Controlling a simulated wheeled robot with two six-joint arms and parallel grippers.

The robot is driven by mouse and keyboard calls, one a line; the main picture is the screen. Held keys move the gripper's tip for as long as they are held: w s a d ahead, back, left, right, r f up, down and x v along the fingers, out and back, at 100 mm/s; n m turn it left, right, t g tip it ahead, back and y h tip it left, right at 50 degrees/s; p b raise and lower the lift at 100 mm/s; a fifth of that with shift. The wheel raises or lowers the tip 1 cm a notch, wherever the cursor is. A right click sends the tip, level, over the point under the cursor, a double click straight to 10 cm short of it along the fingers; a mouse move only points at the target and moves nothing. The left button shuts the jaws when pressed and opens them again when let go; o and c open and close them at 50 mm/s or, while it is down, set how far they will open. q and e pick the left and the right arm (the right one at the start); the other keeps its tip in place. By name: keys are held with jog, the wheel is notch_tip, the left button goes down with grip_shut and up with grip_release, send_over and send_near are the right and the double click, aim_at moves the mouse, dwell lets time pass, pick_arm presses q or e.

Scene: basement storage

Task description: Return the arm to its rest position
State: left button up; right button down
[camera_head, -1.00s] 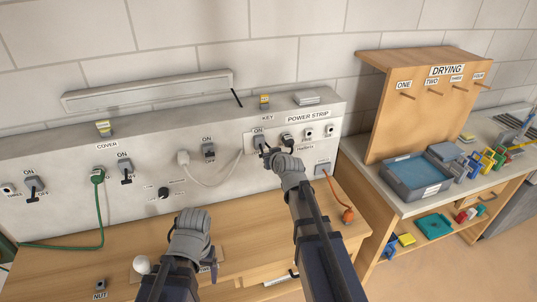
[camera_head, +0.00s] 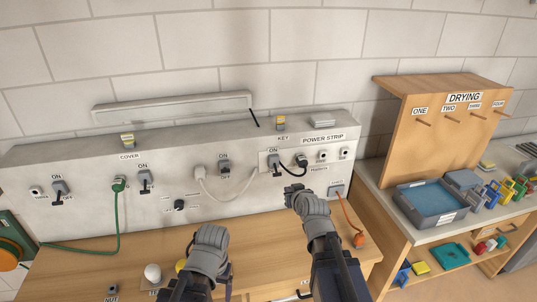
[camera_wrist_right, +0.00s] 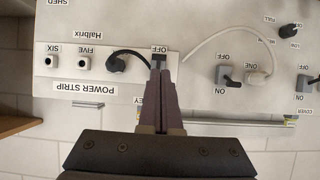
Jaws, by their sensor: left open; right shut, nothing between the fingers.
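My right gripper (camera_head: 293,190) is shut and empty, in front of the power strip panel (camera_head: 330,158), just below and right of its switch (camera_head: 276,167). The right wrist view shows its closed fingers (camera_wrist_right: 158,64) overlapping the switch area under the upside-down OFF label (camera_wrist_right: 160,49). They hide part of the switch. In the head view the gripper is apart from the switch. My left gripper (camera_head: 190,243) is open and empty, low over the wooden bench (camera_head: 130,262). A black plug (camera_head: 301,160) with a black cord sits right of the switch.
The grey wall box (camera_head: 75,165) carries several switches and a green cord (camera_head: 117,225). An orange plug (camera_head: 359,240) hangs at the bench's right end. A white round object (camera_head: 153,272) is near my left gripper. A drying rack (camera_head: 395,120) and blue tray (camera_head: 405,210) stand right.

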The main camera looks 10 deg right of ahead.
jog(key=s+a+f+n+g+y, duration=0.1)
jog(key=s+a+f+n+g, duration=0.2)
jog(key=s+a+f+g, duration=0.6)
jog(key=s+a+f+g+h, duration=0.1)
jog(key=s+a+g, duration=0.1)
jog(key=s, duration=0.5)
jog(key=s+a+f+g+h, duration=0.1)
jog(key=s+a, duration=0.2)
jog(key=s, duration=0.5)
jog(key=shift+a+f+g+h, duration=0.2)
jog(key=shift+g+h, duration=0.2)
